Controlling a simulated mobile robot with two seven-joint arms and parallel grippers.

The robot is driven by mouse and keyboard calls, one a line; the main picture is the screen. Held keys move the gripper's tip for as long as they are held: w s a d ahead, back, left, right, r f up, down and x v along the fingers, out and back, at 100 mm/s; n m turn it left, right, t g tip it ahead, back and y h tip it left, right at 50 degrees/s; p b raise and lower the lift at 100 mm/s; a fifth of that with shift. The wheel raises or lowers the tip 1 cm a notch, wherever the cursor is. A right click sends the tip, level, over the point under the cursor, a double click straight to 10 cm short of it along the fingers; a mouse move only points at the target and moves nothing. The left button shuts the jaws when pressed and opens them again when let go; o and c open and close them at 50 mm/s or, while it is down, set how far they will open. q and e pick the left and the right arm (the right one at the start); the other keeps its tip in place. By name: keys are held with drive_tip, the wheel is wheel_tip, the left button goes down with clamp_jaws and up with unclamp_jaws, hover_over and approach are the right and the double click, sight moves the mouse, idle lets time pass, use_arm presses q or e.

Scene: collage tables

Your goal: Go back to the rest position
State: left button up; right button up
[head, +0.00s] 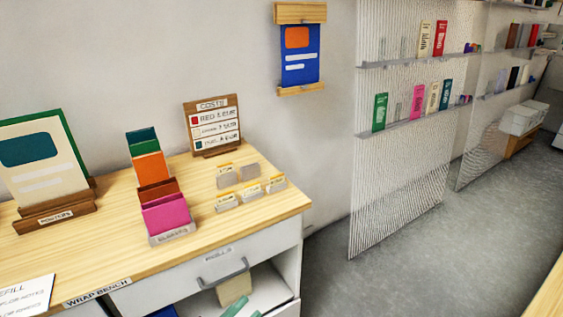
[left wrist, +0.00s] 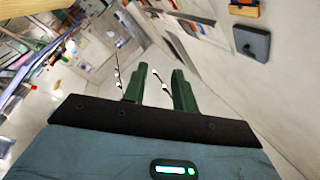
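My left gripper (left wrist: 160,82) shows in the left wrist view. Its two dark green fingers point away from the camera with a clear gap between them, and nothing is held. It is over no bench surface that I can make out. Neither gripper shows in the head view. My right gripper is in no view.
The wooden wrap bench (head: 100,255) fills the left of the head view. It bears a rack of coloured cards (head: 152,168), a costs board (head: 211,125) and a poster stand (head: 45,165). Perforated panels with shelves (head: 410,122) stand right. The grey floor (head: 440,240) is clear.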

use_arm(q)
drive_tip(key=s+a+f+n+g+y, duration=0.3)
drive_tip(key=s+a+f+n+y, duration=0.2)
drive_tip(key=s+f+n, duration=0.3)
drive_tip(key=s+a+f+n+g+y, duration=0.3)
drive_tip(key=s+a+f+n+y, duration=0.3)
drive_tip(key=s+f, duration=0.7)
drive_tip(key=shift+s+a+f+n+y, duration=0.15)
drive_tip(key=shift+a+f+n+y, duration=0.15)
drive_tip(key=shift+a+f+n, duration=0.5)
drive_tip(key=shift+a+r, duration=0.1)
drive_tip(key=shift+r, duration=0.05)
drive_tip(key=shift+s+a+n, duration=0.1)
drive_tip(key=shift+n, duration=0.2)
